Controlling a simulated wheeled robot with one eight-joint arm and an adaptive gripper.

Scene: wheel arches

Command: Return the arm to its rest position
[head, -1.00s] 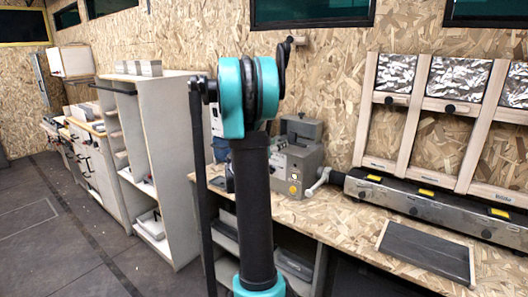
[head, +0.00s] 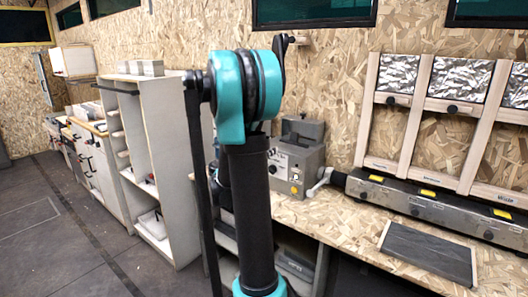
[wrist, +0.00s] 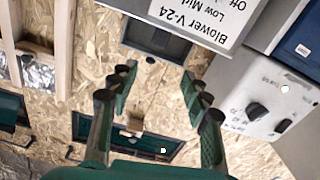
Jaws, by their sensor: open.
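My arm stands upright in the middle of the head view, with a teal joint at its top. My gripper (wrist: 160,88) shows in the wrist view, with its two dark green fingers spread apart and nothing between them. The fingers point toward a chipboard wall (wrist: 172,105) that carries dark window panels. I cannot make out the gripper in the head view.
A chipboard workbench (head: 345,235) with a dark flat panel (head: 428,252) lies at right. A grey machine (head: 297,160) stands behind my arm. White shelves (head: 165,100) stand at left. A box labelled Blower V-24 (wrist: 195,18) shows in the wrist view. Floor at left is clear.

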